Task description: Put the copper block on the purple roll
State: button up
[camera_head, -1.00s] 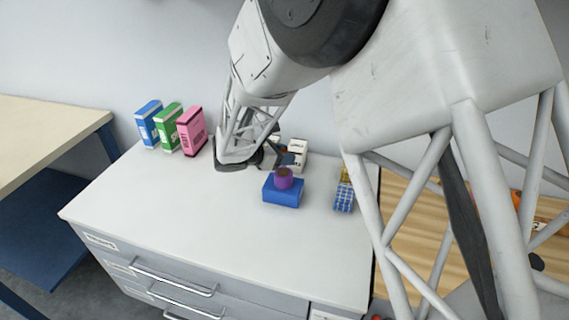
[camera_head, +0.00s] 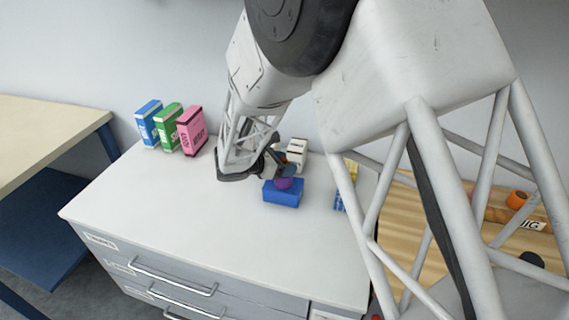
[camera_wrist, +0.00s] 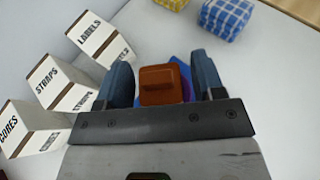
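The copper block (camera_wrist: 160,86) shows between my fingers in the wrist view, over the purple roll (camera_wrist: 186,88). In the head view, the purple roll (camera_head: 285,183) stands on a blue box (camera_head: 282,196), and the copper block is not clearly visible behind my gripper. My gripper (camera_wrist: 162,82) has blue fingers on either side of the block, with a narrow gap visible at the right, so it looks open. In the head view, my gripper (camera_head: 281,168) is right at the top of the roll. Whether the block rests fully on the roll is hard to see.
White labelled boxes (camera_wrist: 60,80) stand left of my gripper in the wrist view. A blue checked block (camera_wrist: 226,16) and a yellow one (camera_wrist: 170,3) lie beyond. Blue, green and pink boxes (camera_head: 191,131) stand at the cabinet's back left. The cabinet top's front (camera_head: 190,220) is clear.

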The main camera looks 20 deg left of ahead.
jog(key=shift+r, duration=0.15)
jog(key=v, duration=1.2)
dwell(0.3)
jog(key=shift+d, duration=0.1)
dwell(0.8)
jog(key=s+d+r+m+g+y, duration=0.15)
jog(key=d+r+m, duration=0.25)
jog(key=d, duration=0.6)
jog(key=s+d+r+m+g, duration=0.2)
jog(key=d+r+m+g, duration=0.15)
jog(key=d, duration=0.55)
jog(key=s+d+r+m+g+y, duration=0.1)
jog(key=d+r+m+g, duration=0.2)
jog(key=d, duration=0.7)
jog(key=s+d+r+m+y, duration=0.2)
jog(key=s+d+m+y, duration=0.1)
jog(key=s+d+m, duration=0.5)
jog(key=s+d+r+m+t+y, duration=0.1)
jog(key=s+d+m+y, duration=0.3)
jog(key=s+d+m, duration=0.4)
jog(key=s+d, duration=0.2)
jog(key=s, duration=0.4)
jog(key=shift+s+d+r+m, duration=0.25)
jog(key=shift+d+r+m, duration=0.1)
jog(key=shift+d+r, duration=0.05)
